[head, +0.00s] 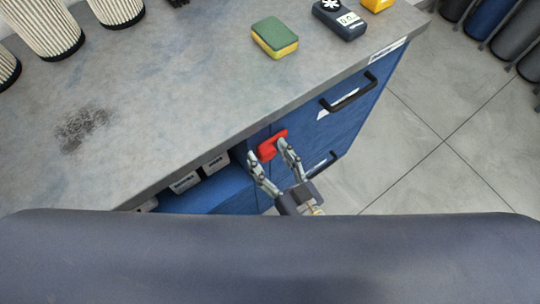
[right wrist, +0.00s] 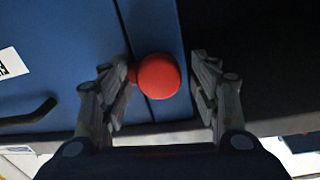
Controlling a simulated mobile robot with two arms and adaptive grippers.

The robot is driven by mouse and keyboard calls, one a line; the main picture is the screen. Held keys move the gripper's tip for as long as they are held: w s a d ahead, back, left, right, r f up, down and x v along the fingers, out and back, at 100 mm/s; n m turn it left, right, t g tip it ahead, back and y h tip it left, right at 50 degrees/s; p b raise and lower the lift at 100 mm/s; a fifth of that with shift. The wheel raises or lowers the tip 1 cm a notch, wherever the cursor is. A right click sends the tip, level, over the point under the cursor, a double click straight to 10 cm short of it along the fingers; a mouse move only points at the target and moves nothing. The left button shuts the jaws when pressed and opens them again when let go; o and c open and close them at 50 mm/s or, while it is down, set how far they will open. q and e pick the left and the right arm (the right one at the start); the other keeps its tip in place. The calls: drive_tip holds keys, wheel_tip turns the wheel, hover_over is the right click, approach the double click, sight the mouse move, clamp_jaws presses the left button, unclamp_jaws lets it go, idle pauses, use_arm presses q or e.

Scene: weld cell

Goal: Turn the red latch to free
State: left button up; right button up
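The red latch (head: 271,146) is on the front of the blue cabinet under the bench top, at the edge of a drawer front. In the right wrist view the latch (right wrist: 157,76) shows as a round red knob with a small red part at its left. My right gripper (head: 266,150) is open, with one finger on each side of the latch. In the right wrist view the fingers (right wrist: 162,72) stand apart, the left one close to the latch and a gap at the right. I cannot tell whether either finger touches it. My left gripper is not in view.
The grey bench top (head: 180,75) overhangs the latch. A black drawer handle (head: 349,93) is to the right. An open bay with labelled grey boxes (head: 185,183) is to the left. A sponge (head: 274,37) and a dark meter (head: 340,19) lie on the bench.

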clamp_jaws()
drive_tip(key=n+p, duration=0.2)
drive_tip(key=n, duration=0.1)
drive_tip(key=shift+r, duration=0.1)
drive_tip(key=n+p, duration=0.2)
drive_tip(key=n, duration=0.2)
drive_tip(key=shift+y, duration=0.3)
drive_tip(key=n+p, duration=0.1)
drive_tip(key=n, duration=0.5)
drive_tip(key=shift+y, duration=0.4)
drive_tip(key=n, duration=0.5)
drive_tip(key=shift+n+y, duration=0.3)
drive_tip(key=shift+n, duration=0.1)
drive_tip(key=shift+o, duration=1.1)
unclamp_jaws()
drive_tip(key=shift+f, duration=0.2)
